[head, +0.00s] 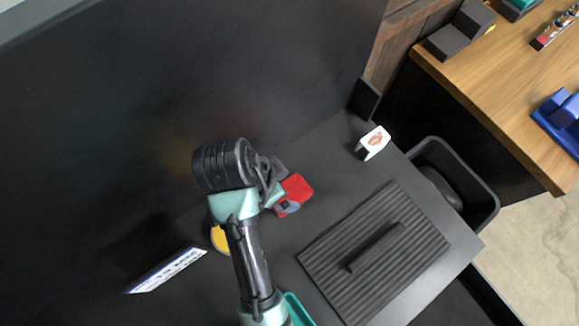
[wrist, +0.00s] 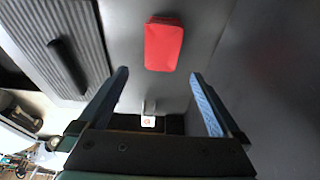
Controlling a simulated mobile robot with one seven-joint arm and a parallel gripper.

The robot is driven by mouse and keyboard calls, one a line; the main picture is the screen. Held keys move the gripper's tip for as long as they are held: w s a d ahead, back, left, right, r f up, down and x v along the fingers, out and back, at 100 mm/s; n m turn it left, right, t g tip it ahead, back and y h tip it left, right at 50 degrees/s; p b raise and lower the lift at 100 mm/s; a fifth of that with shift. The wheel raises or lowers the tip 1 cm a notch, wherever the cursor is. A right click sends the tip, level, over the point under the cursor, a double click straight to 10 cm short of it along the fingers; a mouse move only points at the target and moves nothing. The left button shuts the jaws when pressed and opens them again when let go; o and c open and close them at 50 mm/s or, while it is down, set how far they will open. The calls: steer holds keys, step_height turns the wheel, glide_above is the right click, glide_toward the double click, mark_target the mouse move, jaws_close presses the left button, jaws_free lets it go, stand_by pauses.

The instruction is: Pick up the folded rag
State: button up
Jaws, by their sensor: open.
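The folded rag, a red rounded block-like bundle (head: 297,187), lies on the dark grey surface beside my gripper in the head view. In the wrist view the red rag (wrist: 163,45) shows whole, just beyond the fingertips and roughly centred between their lines. My gripper (wrist: 158,76) is open with nothing between its blue-padded fingers. In the head view my gripper (head: 283,193) overlaps part of the rag and hides its left and lower edge. I cannot tell the exact height of the fingers above the surface.
A ribbed dark panel with a bar handle (head: 410,262) lies right of the rag. A white folded card (head: 373,142) stands behind it. A yellow round item (head: 219,239) and a white-blue label (head: 168,270) are left. A dark wall (head: 130,120) rises behind; a black bin (head: 480,205) is right.

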steer(key=x, duration=0.4)
steer(key=shift+w+f+p, duration=0.1)
steer(key=shift+f+p, duration=0.1)
steer(key=shift+p, duration=0.1)
steer(key=shift+a+p+x, duration=0.15)
steer(key=shift+p+x, duration=0.3)
steer(key=shift+x, duration=0.85)
steer(key=shift+a+p+x, duration=0.15)
steer(key=shift+p+x, duration=0.25)
steer(key=shift+x, duration=0.85)
steer(key=shift+f, duration=0.35)
steer(key=shift+c, duration=0.3)
steer(key=c, duration=1.1)
step_height(320, 180, up, 11)
steer(key=shift+f+b, duration=0.2)
steer(key=shift+b, duration=0.7)
